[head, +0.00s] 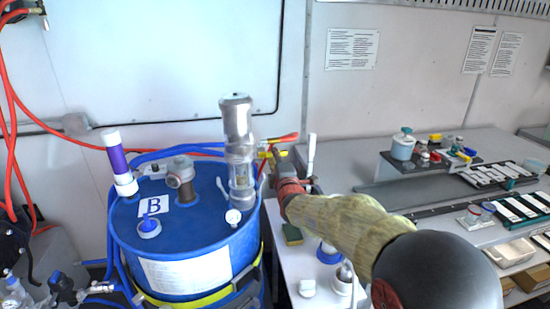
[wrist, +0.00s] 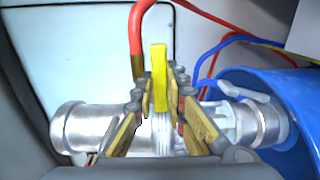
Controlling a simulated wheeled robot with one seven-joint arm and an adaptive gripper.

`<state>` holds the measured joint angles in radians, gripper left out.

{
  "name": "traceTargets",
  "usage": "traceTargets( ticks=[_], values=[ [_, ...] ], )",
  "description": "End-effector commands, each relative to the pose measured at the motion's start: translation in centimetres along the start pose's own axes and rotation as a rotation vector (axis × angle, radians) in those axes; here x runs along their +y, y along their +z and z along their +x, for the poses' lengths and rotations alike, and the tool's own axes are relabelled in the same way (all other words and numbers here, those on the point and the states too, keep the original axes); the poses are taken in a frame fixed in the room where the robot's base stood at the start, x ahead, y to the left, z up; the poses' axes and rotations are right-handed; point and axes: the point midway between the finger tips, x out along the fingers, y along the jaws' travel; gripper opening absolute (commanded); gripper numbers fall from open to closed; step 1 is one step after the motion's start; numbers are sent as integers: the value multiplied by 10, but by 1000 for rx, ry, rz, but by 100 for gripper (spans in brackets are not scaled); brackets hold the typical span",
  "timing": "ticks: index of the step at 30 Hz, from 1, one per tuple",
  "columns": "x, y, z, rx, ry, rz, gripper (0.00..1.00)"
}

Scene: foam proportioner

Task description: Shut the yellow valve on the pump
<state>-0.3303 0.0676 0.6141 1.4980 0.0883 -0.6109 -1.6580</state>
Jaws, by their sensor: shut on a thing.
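The silver pump (head: 237,150) stands upright on the blue drum (head: 190,235). It lies sideways across the wrist view (wrist: 90,128). The yellow valve (wrist: 159,75) shows as a narrow yellow handle between my fingers. In the head view the yellow valve (head: 264,154) is a small patch at the pump's right side, partly hidden by my gripper (head: 272,152). In the wrist view my gripper (wrist: 160,92) is shut on the yellow handle, a finger on each side. The handle's lower part and its joint to the pump are hard to make out.
A red hose (wrist: 140,40) rises close behind the fingers. Blue hoses (wrist: 222,42) run near the drum. A purple-and-white tube (head: 118,160) and a blue-capped fitting (head: 149,226) stand on the drum. A bench (head: 370,165) with small containers lies to the right.

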Motion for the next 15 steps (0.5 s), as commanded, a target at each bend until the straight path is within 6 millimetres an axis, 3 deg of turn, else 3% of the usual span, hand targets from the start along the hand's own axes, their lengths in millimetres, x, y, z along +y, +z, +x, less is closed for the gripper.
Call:
traceTargets(
  ticks=[3, 4, 8, 15],
  values=[
    [-1, -1, 0, 2, -1, -3, 0],
    [-1, -1, 0, 2, -1, -3, 14],
    [-1, -1, 0, 1, -1, -2, 22],
    [0, 0, 0, 1, -1, -1, 22]
  ],
)
